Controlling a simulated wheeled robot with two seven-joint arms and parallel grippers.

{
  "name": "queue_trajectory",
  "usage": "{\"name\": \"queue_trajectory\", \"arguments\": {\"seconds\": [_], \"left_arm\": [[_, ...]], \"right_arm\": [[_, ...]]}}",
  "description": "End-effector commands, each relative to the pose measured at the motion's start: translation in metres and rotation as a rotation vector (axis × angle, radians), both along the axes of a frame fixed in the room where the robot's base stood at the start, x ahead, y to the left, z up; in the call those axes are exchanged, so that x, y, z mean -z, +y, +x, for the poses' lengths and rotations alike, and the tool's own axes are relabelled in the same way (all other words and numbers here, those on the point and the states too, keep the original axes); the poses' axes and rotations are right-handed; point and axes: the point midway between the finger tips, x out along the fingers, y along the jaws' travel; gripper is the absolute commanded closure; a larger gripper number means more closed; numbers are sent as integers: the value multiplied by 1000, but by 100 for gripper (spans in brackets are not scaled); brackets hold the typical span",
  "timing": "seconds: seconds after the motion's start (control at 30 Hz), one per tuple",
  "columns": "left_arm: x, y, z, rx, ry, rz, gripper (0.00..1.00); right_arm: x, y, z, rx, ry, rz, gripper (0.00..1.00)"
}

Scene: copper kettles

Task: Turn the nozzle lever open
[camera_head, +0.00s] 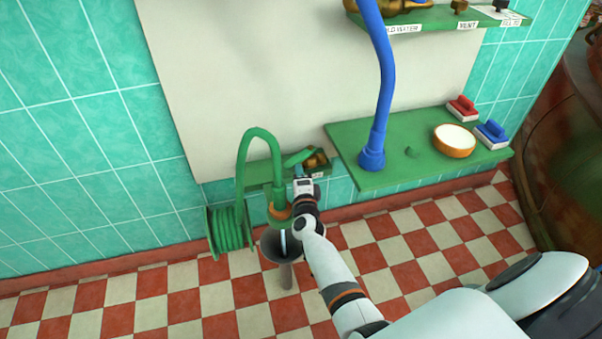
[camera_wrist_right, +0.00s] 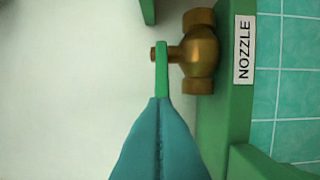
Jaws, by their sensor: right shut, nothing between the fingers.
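The brass nozzle valve (camera_head: 318,160) sits on a small green wall bracket. It also shows in the right wrist view (camera_wrist_right: 200,52), beside a white NOZZLE label (camera_wrist_right: 244,50). Its green lever (camera_head: 297,158) comes off the valve stem. My right gripper (camera_head: 303,179) is shut and empty, just below the lever. Its fingertips are hard to make out, and I cannot tell whether they touch the lever. My left gripper is out of view.
A green hose (camera_head: 247,158) arches over a dark funnel (camera_head: 273,246); a coiled hose (camera_head: 229,228) hangs left. A green shelf (camera_head: 362,175) at right holds a blue pipe (camera_head: 386,90), a round tub (camera_head: 454,140) and red and blue brushes. A copper kettle stands far right.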

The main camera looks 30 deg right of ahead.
Motion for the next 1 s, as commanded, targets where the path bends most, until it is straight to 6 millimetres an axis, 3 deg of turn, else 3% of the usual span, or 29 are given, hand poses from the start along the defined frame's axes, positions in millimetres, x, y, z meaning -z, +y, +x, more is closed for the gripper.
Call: {"name": "queue_trajectory", "arguments": {"seconds": [0.43,0.73,1.0], "left_arm": [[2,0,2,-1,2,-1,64],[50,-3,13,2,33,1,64],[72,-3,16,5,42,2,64]], "right_arm": [[0,3,-8,0,1,0,100],[-1,26,-63,-1,3,2,100],[0,42,-103,-1,1,-1,100]]}}
